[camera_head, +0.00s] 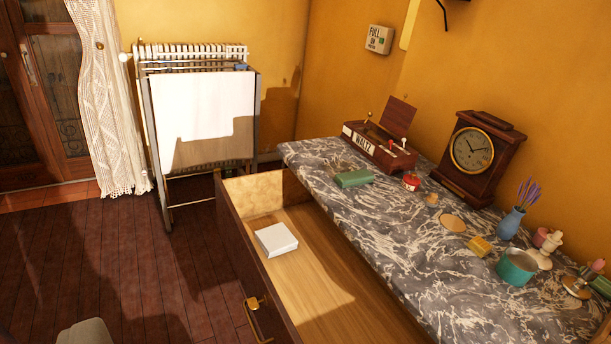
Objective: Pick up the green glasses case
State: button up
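A green case (354,178), small and box-shaped, lies on the marble top (385,232) of the chest, near its far left part. It lies in front of the dark red box marked WALTZ and looks closed. Nothing covers it.
An open drawer (325,285) holding a white box (276,239) juts out below the marble top. Beside the case are the WALTZ box (380,148) and a small red object (411,181). A clock (475,155), blue vase (510,223) and teal pot (516,267) stand right. Floor at left is mostly open.

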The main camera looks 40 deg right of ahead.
aim_at(346, 179)
jog(key=u, duration=0.15)
jog(key=i, duration=2.8)
jog(key=z, duration=1.6)
